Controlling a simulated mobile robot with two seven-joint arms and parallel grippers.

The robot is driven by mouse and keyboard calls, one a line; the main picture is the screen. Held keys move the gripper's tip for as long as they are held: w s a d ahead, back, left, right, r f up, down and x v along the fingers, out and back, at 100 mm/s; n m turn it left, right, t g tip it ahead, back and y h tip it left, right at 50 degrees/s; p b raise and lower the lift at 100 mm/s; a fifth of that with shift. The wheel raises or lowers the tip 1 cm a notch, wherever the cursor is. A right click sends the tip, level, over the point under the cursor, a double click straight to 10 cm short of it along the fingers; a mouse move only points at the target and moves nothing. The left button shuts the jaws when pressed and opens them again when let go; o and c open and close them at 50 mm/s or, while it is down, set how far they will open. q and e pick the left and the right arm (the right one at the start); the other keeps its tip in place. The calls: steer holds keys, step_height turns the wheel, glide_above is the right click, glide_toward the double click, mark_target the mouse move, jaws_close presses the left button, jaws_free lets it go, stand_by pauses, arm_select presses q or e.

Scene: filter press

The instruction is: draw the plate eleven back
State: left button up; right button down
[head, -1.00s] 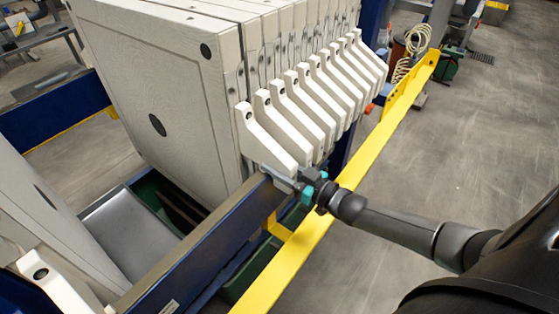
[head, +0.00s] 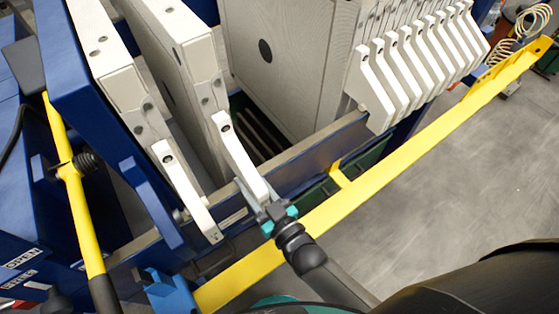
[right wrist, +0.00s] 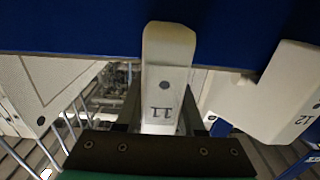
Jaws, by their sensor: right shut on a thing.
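Plate eleven (head: 180,70) is an off-white slab standing upright, apart from the plate pack. Its pale handle (head: 238,160) slopes toward me in the head view. My right gripper (head: 276,214) is shut on the lower end of that handle. In the right wrist view the handle (right wrist: 166,75) reads 11 and sits between the dark fingers. Plate twelve (head: 112,75) stands to its left, with a narrower gap between; its handle is marked 12 (right wrist: 285,95) in the right wrist view. My left gripper is not in view.
The plate pack (head: 290,60) stands to the right, across a wide gap. A blue side rail (head: 310,165) runs below the handles. A long yellow bar (head: 400,155) runs outside it, close to my gripper. A yellow lever (head: 80,215) is at left. The floor at right is clear.

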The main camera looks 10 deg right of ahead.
mark_target(227, 199)
steer(key=a, duration=0.1)
steer(key=s+a, duration=0.1)
steer(key=a, duration=0.2)
steer(key=shift+s+a+r, duration=0.1)
steer(key=shift+s+a, duration=0.25)
steer(key=shift+s, duration=0.05)
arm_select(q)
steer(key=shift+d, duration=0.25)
arm_select(e)
steer(key=shift+s+a, duration=0.25)
steer(key=shift+a, duration=0.35)
steer(key=c, duration=0.5)
jaws_free()
steer(key=shift+s, duration=0.1)
